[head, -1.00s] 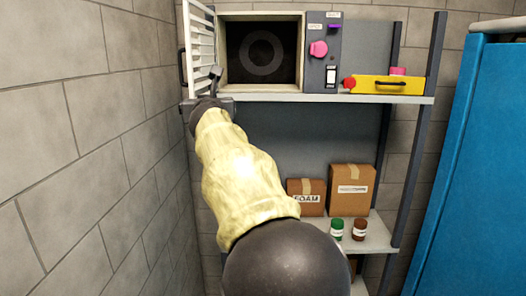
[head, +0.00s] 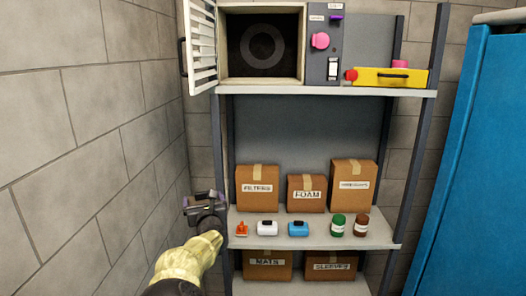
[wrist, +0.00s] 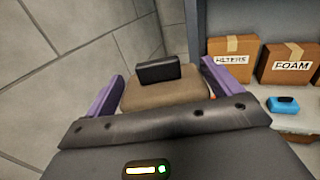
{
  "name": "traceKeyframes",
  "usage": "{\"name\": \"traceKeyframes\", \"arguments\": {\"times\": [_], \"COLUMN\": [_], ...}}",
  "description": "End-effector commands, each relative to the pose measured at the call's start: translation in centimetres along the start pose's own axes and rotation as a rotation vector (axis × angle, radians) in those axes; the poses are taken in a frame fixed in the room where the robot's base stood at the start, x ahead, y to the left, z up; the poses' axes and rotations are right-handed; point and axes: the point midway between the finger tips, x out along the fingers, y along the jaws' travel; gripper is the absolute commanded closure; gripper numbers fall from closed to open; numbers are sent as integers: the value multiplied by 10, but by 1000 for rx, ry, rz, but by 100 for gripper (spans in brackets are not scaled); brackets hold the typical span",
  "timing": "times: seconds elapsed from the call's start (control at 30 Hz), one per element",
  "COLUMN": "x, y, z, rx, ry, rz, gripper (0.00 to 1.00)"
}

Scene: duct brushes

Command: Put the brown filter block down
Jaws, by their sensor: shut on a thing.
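The brown filter block (wrist: 160,94) is in the wrist view, with a black block-shaped part (wrist: 158,72) at its far end. My gripper (wrist: 163,76) is shut on it, a purple finger on each side. In the head view my gripper (head: 205,203) is low at the left, between the wall and the shelf unit, left of the middle shelf (head: 318,238). It is held in the air, apart from the shelf as far as I can see. The block is hard to make out in the head view.
The middle shelf holds cartons marked FILTERS (head: 258,203) and FOAM (head: 307,207), an orange item (head: 242,230), a white one (head: 267,228), a blue one (head: 298,229) and two jars. Above is an open duct box (head: 262,44). The block wall (head: 90,150) is close at left.

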Motion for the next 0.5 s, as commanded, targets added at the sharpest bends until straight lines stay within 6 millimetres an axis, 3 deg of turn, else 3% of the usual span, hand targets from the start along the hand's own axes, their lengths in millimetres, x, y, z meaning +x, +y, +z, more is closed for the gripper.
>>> {"name": "traceKeyframes", "arguments": {"times": [0.03, 0.27, 0.5], "x": [0, -9, -30], "y": [-3, -8, -43], "z": [-27, -121, -214], "rx": [-1, -2, -3], "ry": [6, 6, 7], "rz": [-7, -31, -106], "gripper": [32, 32, 32]}}
